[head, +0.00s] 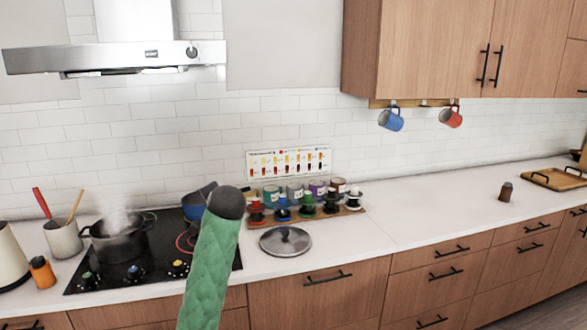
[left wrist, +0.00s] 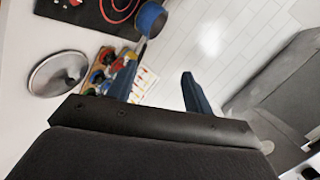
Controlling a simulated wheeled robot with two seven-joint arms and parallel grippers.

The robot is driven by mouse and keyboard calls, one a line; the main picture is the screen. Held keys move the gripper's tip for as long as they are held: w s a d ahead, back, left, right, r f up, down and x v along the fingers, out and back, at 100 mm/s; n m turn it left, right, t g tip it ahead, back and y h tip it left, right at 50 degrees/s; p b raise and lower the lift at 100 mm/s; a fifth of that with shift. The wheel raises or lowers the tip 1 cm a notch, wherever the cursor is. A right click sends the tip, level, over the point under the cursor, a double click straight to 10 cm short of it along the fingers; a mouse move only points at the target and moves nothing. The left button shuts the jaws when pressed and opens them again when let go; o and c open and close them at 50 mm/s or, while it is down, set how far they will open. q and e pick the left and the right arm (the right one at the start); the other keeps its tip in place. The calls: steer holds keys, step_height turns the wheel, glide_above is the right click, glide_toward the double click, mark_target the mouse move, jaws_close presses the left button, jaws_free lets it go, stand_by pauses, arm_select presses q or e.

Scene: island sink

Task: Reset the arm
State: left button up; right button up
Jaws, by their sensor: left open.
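My left gripper (left wrist: 158,68) shows in the left wrist view, with its two blue fingers spread apart and nothing between them. Beyond the fingers are the spice rack, the lid and the stove, upside down or tilted in that view. In the head view a green padded arm part with a dark rounded end (head: 210,265), which seems to be mine, rises from the bottom edge in front of the counter. My right gripper is in neither view.
A steaming black pot (head: 118,240) and a blue pan (head: 195,205) stand on the black cooktop. A lid (head: 285,241) lies on the counter, beside a rack of colored jars (head: 305,215). Mugs (head: 391,119) hang under the cabinet. The counter's right-hand stretch is mostly clear.

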arm_select(q)
steer(key=s+f+n+g+h, duration=0.1)
steer(key=s+f+g+h, duration=0.1)
steer(key=s+f, duration=1)
steer(key=s+f+n+g+h, duration=0.1)
steer(key=s+f+n+g, duration=0.1)
steer(key=s+f, duration=1.05)
steer(key=s+f+n+g+h, duration=0.1)
steer(key=s+f, duration=0.4)
steer(key=s, duration=0.4)
steer(key=s+d+f+n+g+h, duration=0.1)
steer(key=s+f+g, duration=0.1)
steer(key=s+f, duration=0.5)
steer(key=s+f+n+g+h, duration=0.1)
steer(key=s+f, duration=0.3)
steer(key=s, duration=0.7)
step_height(320, 180, down, 22)
steer(key=d+g, duration=0.1)
steer(key=d, duration=0.1)
steer(key=s+f, duration=0.3)
steer(key=f, duration=0.8)
steer(key=s+d+f, duration=0.1)
steer(key=s+f, duration=0.2)
steer(key=f, duration=0.8)
steer(key=shift+s+f+g+h, duration=0.15)
steer(key=shift+s+g+h, duration=0.15)
steer(key=shift+g+h, duration=0.1)
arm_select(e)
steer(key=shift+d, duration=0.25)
